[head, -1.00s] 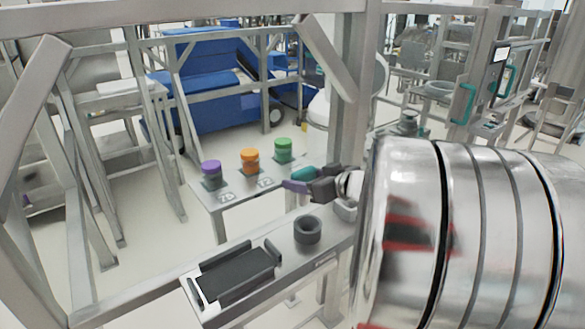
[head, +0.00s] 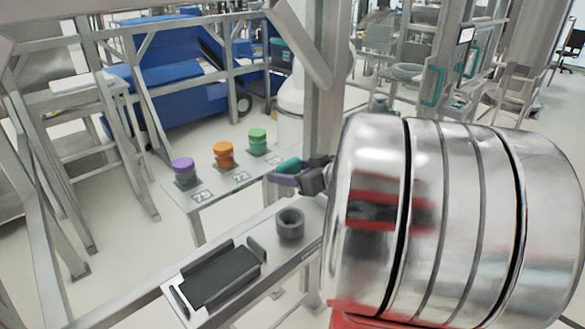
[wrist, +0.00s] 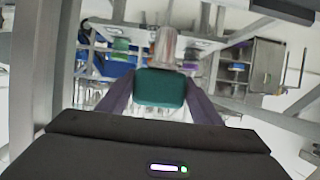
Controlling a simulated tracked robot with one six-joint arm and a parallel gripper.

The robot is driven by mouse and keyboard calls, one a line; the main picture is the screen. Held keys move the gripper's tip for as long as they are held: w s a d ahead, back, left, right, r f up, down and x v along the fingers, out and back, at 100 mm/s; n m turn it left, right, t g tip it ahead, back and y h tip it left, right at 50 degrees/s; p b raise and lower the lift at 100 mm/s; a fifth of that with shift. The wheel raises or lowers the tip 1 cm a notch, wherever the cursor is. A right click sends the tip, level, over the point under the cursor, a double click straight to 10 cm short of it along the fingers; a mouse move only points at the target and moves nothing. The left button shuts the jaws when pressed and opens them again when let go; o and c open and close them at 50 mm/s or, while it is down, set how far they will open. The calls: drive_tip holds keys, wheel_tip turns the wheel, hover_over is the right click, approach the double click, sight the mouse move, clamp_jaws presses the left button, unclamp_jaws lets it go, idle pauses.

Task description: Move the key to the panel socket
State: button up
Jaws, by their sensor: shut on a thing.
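My gripper (head: 287,177) is shut on the key, with purple-grey fingers on either side of its teal body. In the wrist view the key (wrist: 160,88) shows as a teal block between the fingers, with a pale metallic cylindrical end pointing away from me. In the head view the teal part of the key (head: 288,165) is small and partly hidden by the gripper. I cannot make out the panel socket clearly.
A bench (head: 290,262) carries a dark tray (head: 222,274). A table (head: 185,205) behind holds purple-, orange- and green-capped jars. A metal post (head: 325,95) and frame bars stand close by. Teal handles (head: 433,87) and a small screen (head: 466,35) are at right.

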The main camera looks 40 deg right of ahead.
sight(293, 193)
drive_tip(key=shift+f, duration=3.55)
drive_tip(key=shift+s+f, duration=0.15)
drive_tip(key=shift+f, duration=2.2)
idle(0.4)
drive_tip(key=o, duration=1.3)
drive_tip(key=o, duration=0.5)
drive_tip(key=shift+c, duration=0.2)
drive_tip(key=shift+r, duration=0.1)
